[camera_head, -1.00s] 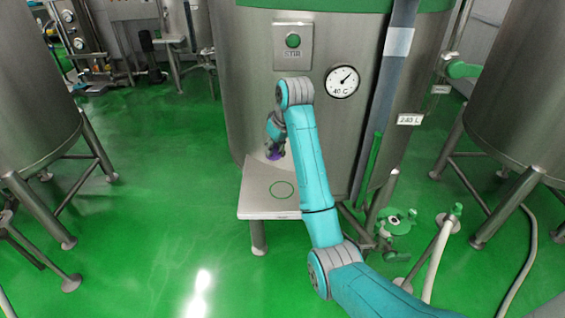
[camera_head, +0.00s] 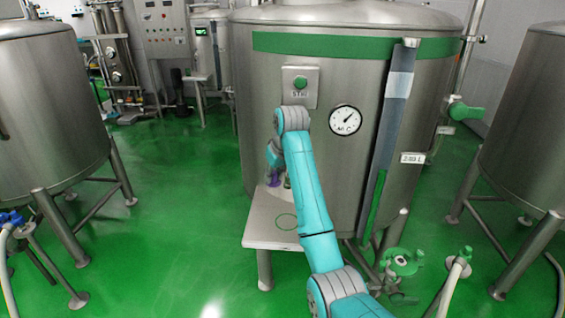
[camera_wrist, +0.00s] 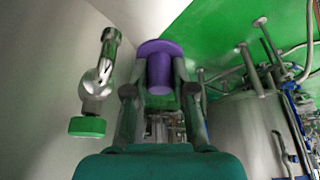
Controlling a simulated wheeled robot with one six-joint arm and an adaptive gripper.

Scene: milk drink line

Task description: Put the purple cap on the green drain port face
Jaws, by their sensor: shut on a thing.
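My gripper (camera_wrist: 157,92) is shut on the purple cap (camera_wrist: 160,67), which has a wide flange at its far end and a narrower body between the fingers. In the head view the cap (camera_head: 273,182) is small, above the shelf and close to the tank wall, beneath my gripper (camera_head: 273,168). In the wrist view a metal valve pipe (camera_wrist: 102,75) stands left of the cap, ending in a green face (camera_wrist: 87,126). The cap and the green face are apart. In the head view my arm hides much of the area around the valve.
The steel tank (camera_head: 345,185) has a STIR button panel (camera_head: 299,88) and a dial (camera_head: 345,120). A shelf (camera_head: 258,234) with a green ring outline juts out below the cap. Other tanks (camera_head: 45,110) stand either side. The green floor at left is mostly clear.

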